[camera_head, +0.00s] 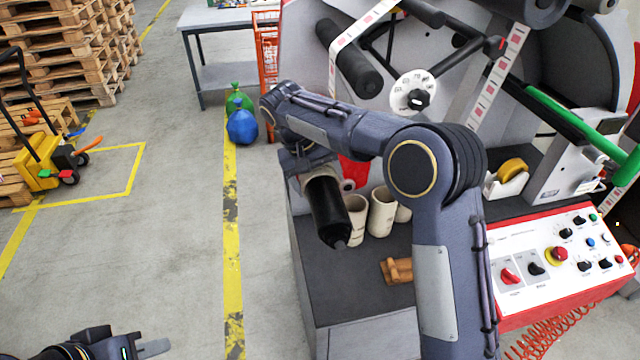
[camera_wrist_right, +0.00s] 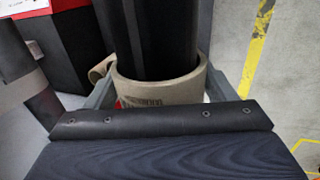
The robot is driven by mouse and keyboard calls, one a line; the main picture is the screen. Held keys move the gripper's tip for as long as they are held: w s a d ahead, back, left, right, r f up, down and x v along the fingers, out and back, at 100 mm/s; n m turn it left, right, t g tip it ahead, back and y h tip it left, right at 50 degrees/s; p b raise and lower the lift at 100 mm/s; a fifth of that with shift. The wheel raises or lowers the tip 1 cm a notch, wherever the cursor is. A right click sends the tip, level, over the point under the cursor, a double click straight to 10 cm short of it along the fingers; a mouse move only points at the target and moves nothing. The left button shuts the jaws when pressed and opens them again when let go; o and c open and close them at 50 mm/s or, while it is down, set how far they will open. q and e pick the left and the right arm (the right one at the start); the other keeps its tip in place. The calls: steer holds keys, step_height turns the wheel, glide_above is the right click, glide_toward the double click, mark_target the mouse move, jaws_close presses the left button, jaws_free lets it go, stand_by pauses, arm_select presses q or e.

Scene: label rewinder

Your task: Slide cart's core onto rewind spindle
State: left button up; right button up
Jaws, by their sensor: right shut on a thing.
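In the right wrist view a beige cardboard core (camera_wrist_right: 160,90) sits between the two fingers of my right gripper (camera_wrist_right: 160,84), which is shut on it. A black cylinder, the rewind spindle (camera_wrist_right: 150,40), runs into the core's opening, so the core is around it. How far the core is along it cannot be told. In the head view the black spindle (camera_head: 328,212) points down with its tapered tip free; my right arm hides most of the gripper and the held core. My left gripper (camera_head: 145,348) is at the bottom left, partly cut off, far from the machine and holding nothing visible.
Beige cores (camera_head: 382,212) stand on the dark top (camera_head: 310,265) below the spindle, beside a brown wooden piece (camera_head: 397,270). The control panel (camera_head: 555,255) is at the right.

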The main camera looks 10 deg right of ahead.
steer(key=shift+w+a, duration=0.1)
steer(key=shift+w, duration=3.1)
steer(key=shift+w, duration=0.1)
steer(key=o, duration=1)
steer(key=shift+v, duration=3.5)
